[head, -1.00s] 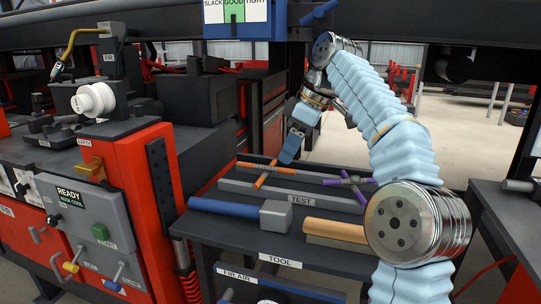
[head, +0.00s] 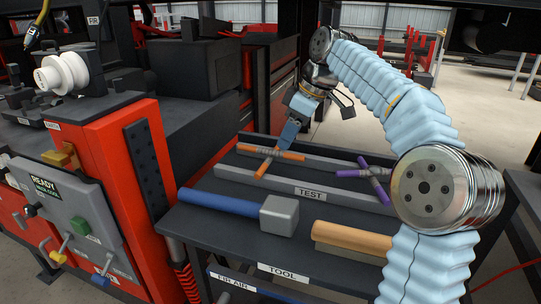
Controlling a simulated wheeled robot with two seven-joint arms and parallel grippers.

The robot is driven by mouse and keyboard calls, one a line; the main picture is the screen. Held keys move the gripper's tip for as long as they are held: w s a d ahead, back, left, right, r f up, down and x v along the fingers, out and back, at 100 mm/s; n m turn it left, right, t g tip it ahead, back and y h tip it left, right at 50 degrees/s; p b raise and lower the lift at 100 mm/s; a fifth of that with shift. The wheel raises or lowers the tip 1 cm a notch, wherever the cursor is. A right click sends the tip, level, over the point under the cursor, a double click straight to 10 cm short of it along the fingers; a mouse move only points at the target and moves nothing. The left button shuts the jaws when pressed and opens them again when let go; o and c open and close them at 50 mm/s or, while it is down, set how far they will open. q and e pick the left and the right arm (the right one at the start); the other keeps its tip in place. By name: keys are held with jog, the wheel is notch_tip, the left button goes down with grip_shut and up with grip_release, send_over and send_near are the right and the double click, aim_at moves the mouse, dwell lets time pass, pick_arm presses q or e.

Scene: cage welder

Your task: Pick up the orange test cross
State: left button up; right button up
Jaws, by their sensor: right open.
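The orange test cross (head: 264,164) lies in the left part of the rack labelled TEST, its orange arms joined by a grey middle. My right gripper (head: 286,142) is open and reaches down from behind, its blue finger at the back right arm of the cross. I cannot tell whether it touches the cross, and only one finger shows clearly. A purple test cross (head: 365,174) lies in the same rack to the right. My left gripper is not in view.
The TEST rack (head: 235,176) has low grey rails. In front lie a blue-handled hammer (head: 228,204) and a wooden-handled tool (head: 350,238) on the dark table. A red cabinet with a control panel (head: 70,215) stands on the left.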

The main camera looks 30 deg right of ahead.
aim_at(272, 154)
jog(key=shift+d+x, duration=0.2)
jog(key=shift+x, duration=2.35)
jog(key=shift+f, duration=0.3)
grip_shut()
